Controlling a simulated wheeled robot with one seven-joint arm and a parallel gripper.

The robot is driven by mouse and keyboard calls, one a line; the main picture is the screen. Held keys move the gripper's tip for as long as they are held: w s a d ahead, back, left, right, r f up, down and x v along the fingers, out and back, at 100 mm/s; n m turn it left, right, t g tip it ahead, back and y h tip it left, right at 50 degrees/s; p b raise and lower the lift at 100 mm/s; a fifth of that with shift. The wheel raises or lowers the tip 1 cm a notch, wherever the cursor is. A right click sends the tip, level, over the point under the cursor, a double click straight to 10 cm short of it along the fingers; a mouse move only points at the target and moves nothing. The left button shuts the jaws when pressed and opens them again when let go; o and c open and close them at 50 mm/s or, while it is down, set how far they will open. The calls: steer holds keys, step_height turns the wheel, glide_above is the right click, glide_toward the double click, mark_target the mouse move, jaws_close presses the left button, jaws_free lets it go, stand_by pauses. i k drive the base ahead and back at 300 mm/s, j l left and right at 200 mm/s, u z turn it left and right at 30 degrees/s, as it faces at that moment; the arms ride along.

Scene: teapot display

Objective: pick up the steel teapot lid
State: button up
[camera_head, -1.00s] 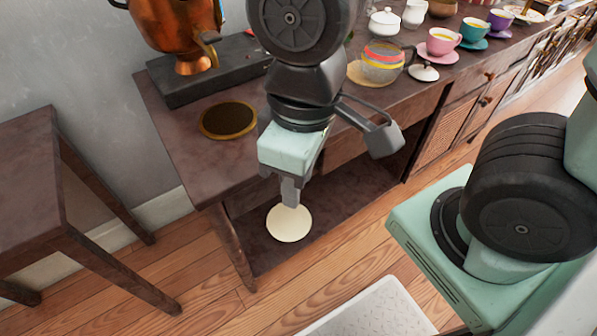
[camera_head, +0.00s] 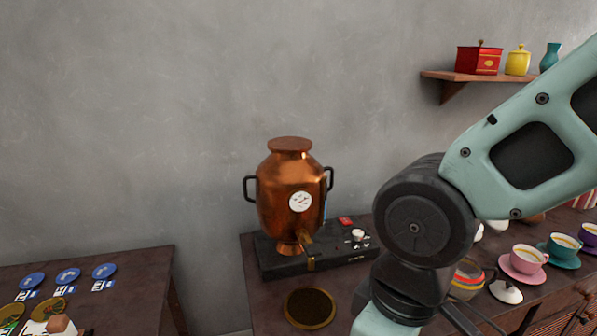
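I cannot make out a steel teapot or a steel lid in this view. A small pale lid with a dark knob (camera_head: 506,292) lies on the table at the right, beside the pink cup; I cannot tell its material. A glass pot with red and yellow bands (camera_head: 466,281) stands left of it, partly hidden by my arm. My arm crosses the right side and runs down to the bottom edge. My gripper's fingers are below the picture, so what they hold is hidden.
A copper urn (camera_head: 288,190) stands on a black base (camera_head: 280,262). A round dark mat with a gold rim (camera_head: 310,308) lies in front. Pink (camera_head: 524,259) and teal (camera_head: 562,246) cups stand right. A wall shelf (camera_head: 455,78) holds jars; a second table (camera_head: 120,265) is left.

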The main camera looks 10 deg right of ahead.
mark_target(505, 291)
steer(key=z, duration=1.25)
